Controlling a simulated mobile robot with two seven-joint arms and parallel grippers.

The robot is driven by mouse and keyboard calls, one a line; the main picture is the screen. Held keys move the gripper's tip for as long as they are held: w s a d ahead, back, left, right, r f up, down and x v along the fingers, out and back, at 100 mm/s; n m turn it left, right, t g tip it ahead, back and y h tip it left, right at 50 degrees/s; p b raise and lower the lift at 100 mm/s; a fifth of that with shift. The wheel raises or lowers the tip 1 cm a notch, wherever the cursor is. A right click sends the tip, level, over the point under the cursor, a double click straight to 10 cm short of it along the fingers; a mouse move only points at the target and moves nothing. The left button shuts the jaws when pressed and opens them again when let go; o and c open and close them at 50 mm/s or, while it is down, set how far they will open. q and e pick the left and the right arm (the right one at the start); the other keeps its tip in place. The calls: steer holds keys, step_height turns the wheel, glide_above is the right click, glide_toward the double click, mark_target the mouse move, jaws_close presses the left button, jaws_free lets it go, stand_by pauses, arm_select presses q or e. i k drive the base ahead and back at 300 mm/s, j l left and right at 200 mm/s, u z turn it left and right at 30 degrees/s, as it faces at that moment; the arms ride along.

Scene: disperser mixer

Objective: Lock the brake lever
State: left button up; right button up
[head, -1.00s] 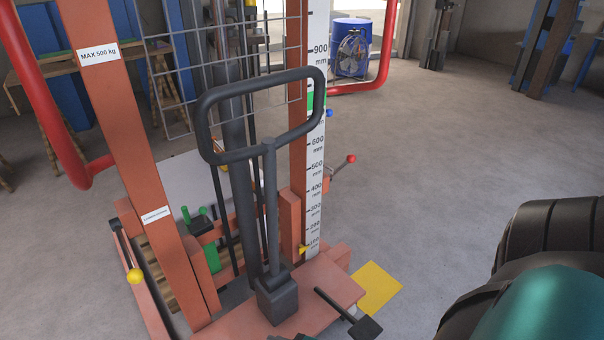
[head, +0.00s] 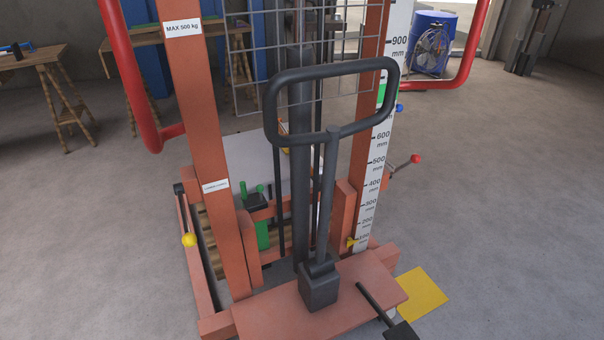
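An orange hand stacker stands in the head view, with a black loop handle (head: 330,80) at its front. Several lever-like parts show, and I cannot tell for sure which one is the brake lever. A lever with a yellow knob (head: 189,240) is at the left side of the base. A lever with a red knob (head: 416,159) sticks out at the right of the mast. A black pedal-like lever (head: 378,307) reaches out at the front right of the base. Neither of my grippers is in view.
Red curved guard bars (head: 143,110) flank the mast. A yellow square (head: 421,292) lies on the floor right of the base. The grey floor at right is open.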

mark_target(415, 157)
steer(key=z, duration=0.9)
steer(key=i+l+z, duration=0.2)
steer(key=l, duration=0.2)
steer(key=i+l+z, duration=0.1)
steer(key=l+z, duration=0.15)
steer(key=l, duration=0.15)
steer(key=i+l+z, duration=0.2)
steer(key=l, duration=0.15)
steer(key=i+l+z, duration=0.2)
steer(key=i+l, duration=0.25)
steer(key=i+l+z, duration=0.15)
steer(key=i, duration=0.3)
steer(key=i+l, duration=0.3)
steer(key=i+u, duration=0.65)
steer(key=i+l+u, duration=0.2)
steer(key=i+u, duration=0.35)
steer(key=u, duration=0.3)
steer(key=i+u, duration=0.2)
steer(key=u, duration=0.25)
steer(key=i+l+u, duration=0.1)
steer(key=u, duration=0.4)
steer(key=i+l, duration=0.05)
steer(key=i, duration=0.05)
